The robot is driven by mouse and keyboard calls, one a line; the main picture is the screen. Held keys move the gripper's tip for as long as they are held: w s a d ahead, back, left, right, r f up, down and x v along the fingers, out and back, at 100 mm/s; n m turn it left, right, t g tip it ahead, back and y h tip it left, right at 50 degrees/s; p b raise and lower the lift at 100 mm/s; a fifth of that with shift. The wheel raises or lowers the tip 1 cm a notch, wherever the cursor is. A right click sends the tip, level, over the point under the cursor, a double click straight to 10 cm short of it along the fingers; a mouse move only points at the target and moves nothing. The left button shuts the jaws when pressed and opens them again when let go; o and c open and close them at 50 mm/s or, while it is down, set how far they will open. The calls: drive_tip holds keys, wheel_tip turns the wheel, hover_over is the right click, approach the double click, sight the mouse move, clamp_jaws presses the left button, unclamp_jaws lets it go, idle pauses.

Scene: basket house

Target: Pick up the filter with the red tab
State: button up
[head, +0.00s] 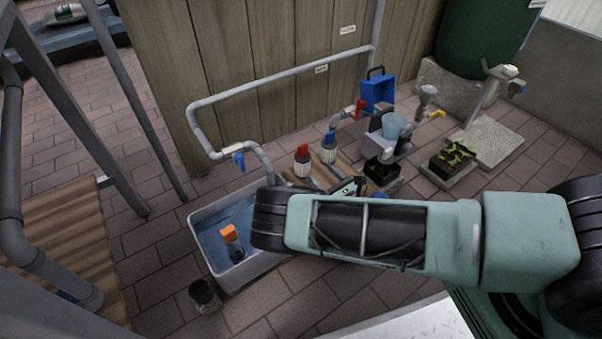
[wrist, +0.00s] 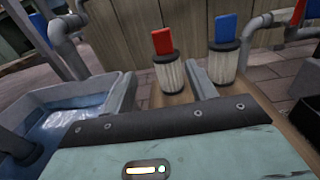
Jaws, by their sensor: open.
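The filter with the red tab (head: 302,163) stands upright on a wooden board, a pale pleated cylinder with a red top. In the wrist view the same filter (wrist: 170,75) appears between and beyond my two grey fingers. A similar filter with a blue tab (head: 328,151) stands just to its right, and it also shows in the wrist view (wrist: 223,62). My gripper (wrist: 160,72) is open and empty, its fingers spread to either side of the red-tab filter in the picture. In the head view my arm hides most of my gripper (head: 348,187).
A grey tub (head: 198,238) of water with an orange-topped object (head: 230,240) stands left of the board. Pipes with a blue-handled valve (head: 239,161) run behind. A pump with a blue box (head: 378,92) and a seedling tray (head: 452,158) are to the right.

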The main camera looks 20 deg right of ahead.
sight(304, 154)
drive_tip(key=b+x, duration=0.2)
drive_tip(key=x, duration=0.4)
drive_tip(key=shift+w+a, duration=0.1)
drive_tip(key=shift+w, duration=0.15)
drive_tip(key=x, duration=0.1)
drive_tip(key=b+x, duration=0.2)
drive_tip(key=x, duration=0.1)
drive_tip(key=shift+w+d+f, duration=0.15)
drive_tip(key=shift+d+f, duration=0.15)
drive_tip(key=shift+w+a+r, duration=0.1)
drive_tip(key=shift+w+a, duration=0.1)
drive_tip(key=shift+w, duration=0.35)
drive_tip(key=c, duration=1.1)
